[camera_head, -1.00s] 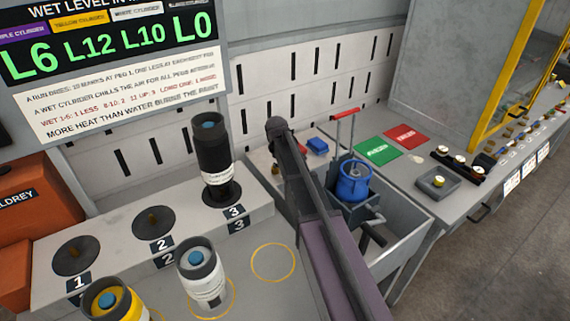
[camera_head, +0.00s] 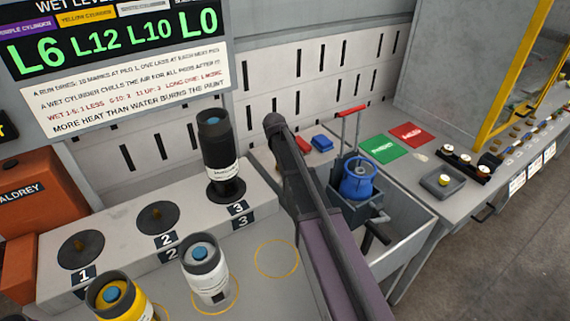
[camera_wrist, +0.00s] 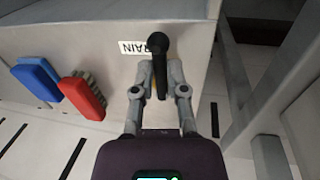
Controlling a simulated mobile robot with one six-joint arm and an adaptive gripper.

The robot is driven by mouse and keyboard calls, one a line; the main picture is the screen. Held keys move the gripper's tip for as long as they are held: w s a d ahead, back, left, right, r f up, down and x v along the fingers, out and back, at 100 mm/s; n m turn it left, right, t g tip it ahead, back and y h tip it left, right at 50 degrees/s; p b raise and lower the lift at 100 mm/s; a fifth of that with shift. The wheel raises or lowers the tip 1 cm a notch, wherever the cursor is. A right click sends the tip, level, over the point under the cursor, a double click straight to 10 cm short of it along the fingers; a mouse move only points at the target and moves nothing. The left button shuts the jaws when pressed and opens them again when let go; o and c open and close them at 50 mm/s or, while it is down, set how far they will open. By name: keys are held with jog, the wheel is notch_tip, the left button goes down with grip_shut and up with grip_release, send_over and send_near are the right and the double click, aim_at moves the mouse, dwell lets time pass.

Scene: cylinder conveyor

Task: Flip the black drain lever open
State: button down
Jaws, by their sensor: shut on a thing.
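The black drain lever (camera_wrist: 158,46) shows in the wrist view, with its round knob above my fingertips and its stem running down between them. My gripper (camera_wrist: 159,72) is shut on the lever, one grey finger on each side. A white label (camera_wrist: 133,47) ending in "RAIN" is upside down beside the knob, partly covered by it. In the head view my arm covers the gripper, and I cannot make out the lever there.
A blue brush (camera_wrist: 38,80) and a red brush (camera_wrist: 82,96) are left of my gripper in the wrist view. In the head view, a blue canister (camera_head: 357,180) stands right of my arm. A black cylinder (camera_head: 216,155) stands on peg 3.

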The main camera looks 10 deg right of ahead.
jog(key=c, duration=0.7)
grip_release()
jog(key=shift+w, duration=0.1)
jog(key=shift+o, duration=0.2)
jog(key=s+d+r+m+p, duration=0.1)
jog(key=s+r+p, duration=0.2)
jog(key=s, duration=0.6)
jog(key=s+d+r+m+y+p, duration=0.1)
jog(key=s+r+m+p, duration=0.1)
jog(key=s, duration=0.7)
jog(key=s+d+r+m+y+p, duration=0.1)
jog(key=s+r+p, duration=0.3)
jog(key=s, duration=0.5)
jog(key=shift+s+r+g+p, duration=0.2)
jog(key=shift+r+g+p, duration=0.2)
jog(key=shift+p, duration=0.15)
jog(key=shift+a, duration=0.1)
